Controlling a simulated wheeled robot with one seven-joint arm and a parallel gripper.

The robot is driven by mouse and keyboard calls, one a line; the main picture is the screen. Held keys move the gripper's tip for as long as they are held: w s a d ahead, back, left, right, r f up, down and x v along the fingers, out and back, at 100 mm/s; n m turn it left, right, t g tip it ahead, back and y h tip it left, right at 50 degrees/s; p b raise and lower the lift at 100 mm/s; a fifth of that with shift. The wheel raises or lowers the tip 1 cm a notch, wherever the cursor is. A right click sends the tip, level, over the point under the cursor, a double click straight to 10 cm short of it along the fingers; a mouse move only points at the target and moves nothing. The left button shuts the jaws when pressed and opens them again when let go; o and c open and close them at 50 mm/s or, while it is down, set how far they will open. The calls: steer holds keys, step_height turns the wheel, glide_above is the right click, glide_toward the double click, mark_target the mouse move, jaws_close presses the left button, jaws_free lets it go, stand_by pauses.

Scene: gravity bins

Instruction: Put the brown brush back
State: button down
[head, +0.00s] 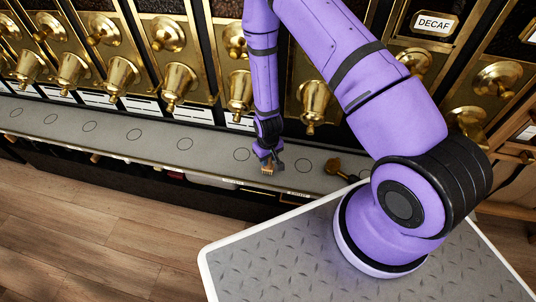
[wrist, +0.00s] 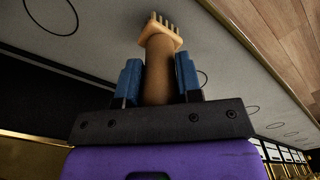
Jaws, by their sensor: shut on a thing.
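The brown brush (wrist: 161,68) is in my gripper (wrist: 158,78), with its handle between the two blue fingers in the wrist view. Its pale head and short bristles point away from the gripper, over the grey shelf. In the head view my gripper (head: 269,155) is low over the grey shelf (head: 206,157), and the brush (head: 267,169) shows as a small tan piece below the fingers. I cannot tell whether the bristles touch the shelf. Most of the handle's rear is hidden by the gripper body.
Black circle outlines are spaced along the shelf. A dark and brass object (head: 342,168) lies on the shelf to the right of my gripper. Brass dispensers (head: 178,84) line the wall behind. A bin is labelled DECAF (head: 435,24). The shelf to the left is clear.

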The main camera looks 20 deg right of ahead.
steer(key=shift+f, duration=0.6)
stand_by(0.7)
steer(key=c, duration=0.7)
jaws_free()
step_height(320, 180, up, 11)
steer(key=shift+f, duration=0.15)
